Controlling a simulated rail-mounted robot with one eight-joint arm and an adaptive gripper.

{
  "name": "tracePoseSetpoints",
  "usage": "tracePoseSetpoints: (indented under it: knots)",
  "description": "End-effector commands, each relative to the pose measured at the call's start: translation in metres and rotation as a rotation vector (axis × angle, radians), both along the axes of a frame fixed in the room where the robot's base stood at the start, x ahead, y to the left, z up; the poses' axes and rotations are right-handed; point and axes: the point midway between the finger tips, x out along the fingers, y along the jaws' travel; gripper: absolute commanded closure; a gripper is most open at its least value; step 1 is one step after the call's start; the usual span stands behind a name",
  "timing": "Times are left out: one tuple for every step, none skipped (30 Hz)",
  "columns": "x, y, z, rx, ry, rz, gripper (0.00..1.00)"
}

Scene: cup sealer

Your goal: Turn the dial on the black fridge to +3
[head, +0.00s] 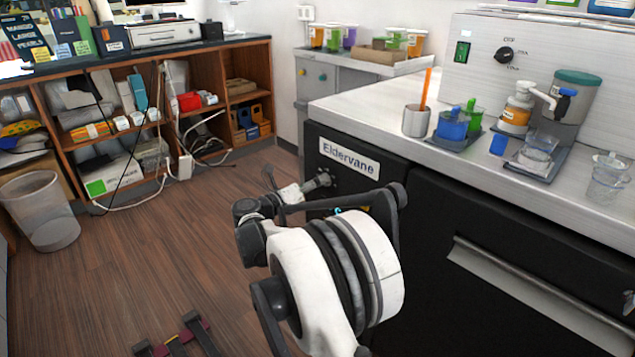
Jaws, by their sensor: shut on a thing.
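The black fridge (436,216) stands under the metal counter at the right in the head view, with a white "Eldervane" label (348,157) on its left front panel. My gripper (322,181) reaches the panel just below and left of this label. It is shut on the dial there. The fingertips and my arm cover most of the dial, so its pointer and any scale marks, including +3, cannot be read.
The counter (375,104) above holds a grey cup (416,121) with an orange stick, a blue container (452,126) and a pump bottle (517,112). A sealer knob (505,55) is at the back. A waste bin (44,211) stands on the open wood floor (150,245) at left.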

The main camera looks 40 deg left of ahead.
Motion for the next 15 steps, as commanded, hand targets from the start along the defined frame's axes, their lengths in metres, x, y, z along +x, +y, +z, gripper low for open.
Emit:
tracePoseSetpoints:
  knots:
    - [-0.0004, 0.0, -0.0006, -0.041, 0.007, -0.001, 0.94]
    - [-0.0004, 0.0001, -0.0007, -0.069, 0.011, -0.001, 0.94]
    - [-0.0004, 0.0001, -0.0008, -0.108, 0.016, -0.001, 0.94]
    - [-0.0004, 0.0003, -0.001, -0.135, 0.02, -0.001, 0.94]
    - [-0.0004, 0.0004, -0.001, -0.163, 0.024, -0.001, 0.94]
    - [-0.0003, 0.0005, -0.0012, -0.202, 0.03, -0.001, 0.94]
    - [-0.0003, 0.0005, -0.0013, -0.229, 0.034, -0.001, 0.94]
    - [-0.0003, 0.0006, -0.0014, -0.257, 0.038, -0.001, 0.94]
    - [-0.0004, 0.0007, -0.0016, -0.295, 0.043, -0.001, 0.94]
    - [-0.0003, 0.0007, -0.0017, -0.324, 0.048, -0.001, 0.94]
    - [-0.0004, 0.0008, -0.0018, -0.351, 0.052, -0.001, 0.94]
    - [-0.0003, 0.0009, -0.002, -0.389, 0.057, -0.001, 0.94]
    - [-0.0004, 0.0009, -0.0021, -0.417, 0.061, -0.001, 0.94]
    - [-0.0004, 0.001, -0.0022, -0.443, 0.065, -0.001, 0.94]
    - [-0.0004, 0.001, -0.0024, -0.479, 0.07, -0.001, 0.94]
